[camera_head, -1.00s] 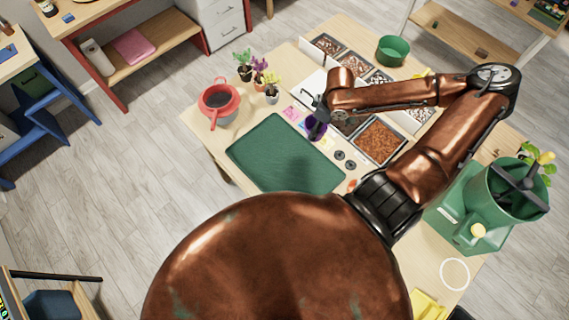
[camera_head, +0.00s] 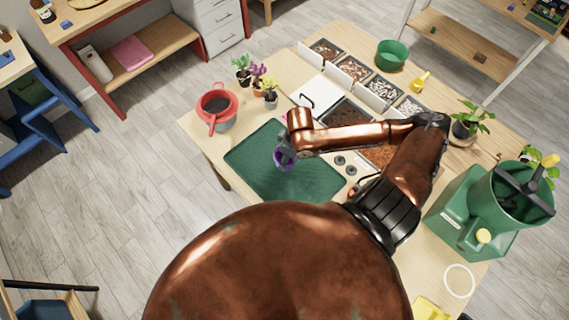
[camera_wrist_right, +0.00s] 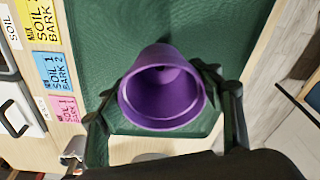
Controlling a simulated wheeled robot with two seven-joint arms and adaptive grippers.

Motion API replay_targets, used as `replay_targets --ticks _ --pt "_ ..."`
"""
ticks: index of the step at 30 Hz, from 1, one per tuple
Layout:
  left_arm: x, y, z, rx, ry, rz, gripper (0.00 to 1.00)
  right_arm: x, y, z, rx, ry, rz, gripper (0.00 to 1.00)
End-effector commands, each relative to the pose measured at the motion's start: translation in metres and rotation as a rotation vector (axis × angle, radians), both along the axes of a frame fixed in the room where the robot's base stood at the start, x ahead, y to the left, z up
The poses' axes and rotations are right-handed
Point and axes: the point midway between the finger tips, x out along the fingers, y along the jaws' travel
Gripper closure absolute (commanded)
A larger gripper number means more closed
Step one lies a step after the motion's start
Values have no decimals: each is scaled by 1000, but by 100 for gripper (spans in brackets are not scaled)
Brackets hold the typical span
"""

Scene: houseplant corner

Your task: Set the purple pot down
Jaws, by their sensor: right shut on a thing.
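The purple pot (camera_head: 284,158) is over the green mat (camera_head: 262,181) in the head view. My right gripper is shut on it, with a dark finger on each side of the pot in the wrist view; the gripper there is (camera_wrist_right: 164,100). The pot (camera_wrist_right: 163,88) looks empty, its open mouth facing the wrist camera. The green mat (camera_wrist_right: 110,30) lies beneath it. I cannot tell whether the pot's base touches the mat. In the head view my arm hides part of the gripper. My left gripper is not in view.
Soil bins (camera_head: 383,90) and a green bowl (camera_head: 391,55) are at the back. Most of the mat is bare.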

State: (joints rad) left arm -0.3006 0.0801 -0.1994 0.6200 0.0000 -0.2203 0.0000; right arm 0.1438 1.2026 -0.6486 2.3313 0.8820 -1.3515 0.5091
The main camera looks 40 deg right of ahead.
Motion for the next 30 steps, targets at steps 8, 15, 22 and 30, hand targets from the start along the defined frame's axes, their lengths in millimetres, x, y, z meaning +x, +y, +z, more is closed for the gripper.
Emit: replay_targets --ticks 8,15,22,30 --pt "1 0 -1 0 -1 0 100 3 12 -17 0 1 0 65" --pt "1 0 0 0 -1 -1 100 3 10 -43 -1 -1 1 65" --pt "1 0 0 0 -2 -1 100 3 10 -43 -1 -1 1 65" --pt "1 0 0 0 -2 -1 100 3 10 -46 -1 0 0 28"
